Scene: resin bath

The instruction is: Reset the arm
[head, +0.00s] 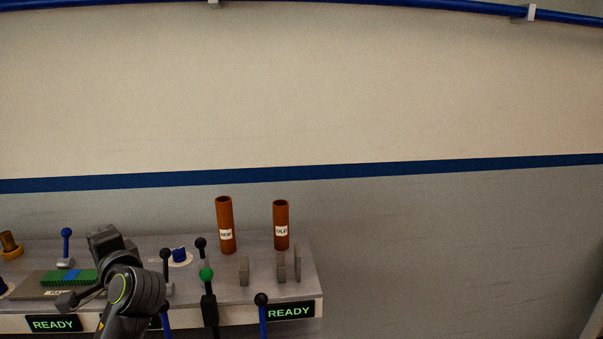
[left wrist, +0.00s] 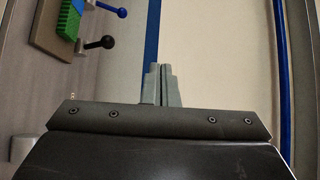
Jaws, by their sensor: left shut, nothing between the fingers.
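My left gripper (left wrist: 162,84) shows in the left wrist view with its two grey fingers together and nothing between them. The fingers point at the bare wall and touch nothing that I can see. In the head view my left arm (head: 135,288) comes up from the lower left, in front of the bench. I cannot make out the fingertips there. My right gripper is not in view.
The grey bench (head: 300,275) carries an orange NEW tube (head: 225,232), an orange OLD tube (head: 281,232), a green block (head: 68,277) and several ball-topped levers, one green (head: 207,274). READY signs (head: 290,312) are on its front. Right of the bench is clear.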

